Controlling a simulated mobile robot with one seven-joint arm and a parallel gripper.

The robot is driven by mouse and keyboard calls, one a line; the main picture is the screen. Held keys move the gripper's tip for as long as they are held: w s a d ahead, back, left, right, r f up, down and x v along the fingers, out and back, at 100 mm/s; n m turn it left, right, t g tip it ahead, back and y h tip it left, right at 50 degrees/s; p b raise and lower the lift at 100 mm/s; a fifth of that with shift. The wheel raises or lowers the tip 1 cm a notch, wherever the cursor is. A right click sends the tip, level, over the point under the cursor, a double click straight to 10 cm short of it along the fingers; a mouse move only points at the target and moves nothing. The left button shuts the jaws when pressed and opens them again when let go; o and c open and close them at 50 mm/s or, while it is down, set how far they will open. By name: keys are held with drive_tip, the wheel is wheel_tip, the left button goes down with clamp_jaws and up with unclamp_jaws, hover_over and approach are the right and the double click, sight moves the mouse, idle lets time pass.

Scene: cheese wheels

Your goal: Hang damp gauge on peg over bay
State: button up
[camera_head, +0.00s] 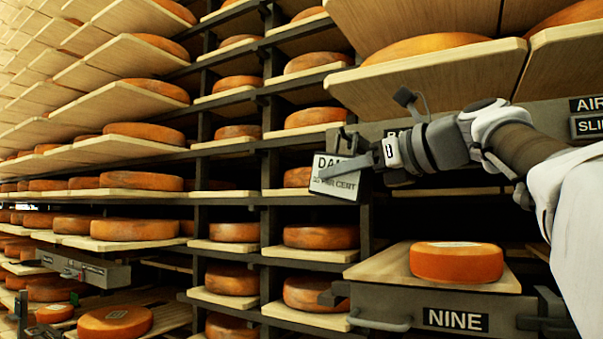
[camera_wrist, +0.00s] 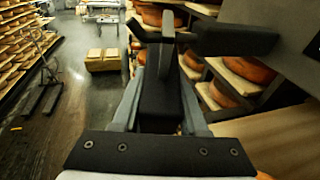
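The damp gauge (camera_head: 337,178) is a pale plate with dark lettering, partly reading "DAM" and "PER CENT", in the head view. My gripper (camera_head: 362,164) is at its right edge, with a finger across its face, and appears shut on it. The gauge hangs in the air left of bay NINE, slightly tilted. A dark grey bracket (camera_head: 349,138) shows just above the gauge; I cannot tell whether it is the peg or touches the gauge.
Bay NINE's label (camera_head: 455,319) is on a grey front below a board with an orange cheese wheel (camera_head: 457,262). Boards (camera_head: 430,80) jut out above my arm. An "AIR" sign (camera_head: 586,104) is at right. Racks of cheese fill the left. The wrist view shows open aisle floor (camera_wrist: 75,95).

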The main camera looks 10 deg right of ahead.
drive_tip(key=o, duration=0.5)
